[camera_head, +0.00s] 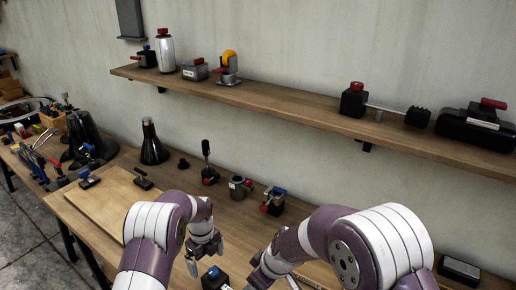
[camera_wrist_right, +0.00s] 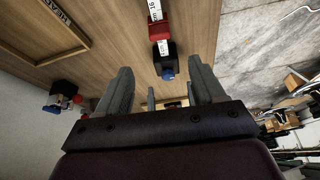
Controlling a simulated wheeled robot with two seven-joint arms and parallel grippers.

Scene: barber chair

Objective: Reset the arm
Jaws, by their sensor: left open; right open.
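My left arm (camera_head: 152,235) and my right arm (camera_head: 375,245) reach over the wooden workbench (camera_head: 225,215) in the head view. My left gripper (camera_head: 206,256) points down over the bench, open, with nothing seen between its fingers. My right gripper (camera_wrist_right: 162,88) is open and empty in the right wrist view, with its fingers spread apart. In the head view the right gripper is at the bottom edge, mostly hidden by its own arm. A black and blue device (camera_head: 214,279) sits on the bench below the left gripper; a similar one (camera_wrist_right: 165,60) shows beyond the right fingers.
A wooden board (camera_head: 105,200) lies left of my left arm. A black flask (camera_head: 154,145), a red-knobbed lever (camera_head: 208,165) and small clamps (camera_head: 272,200) stand toward the wall. A wall shelf (camera_head: 290,112) holds several tools. A dark box (camera_head: 458,270) lies at right.

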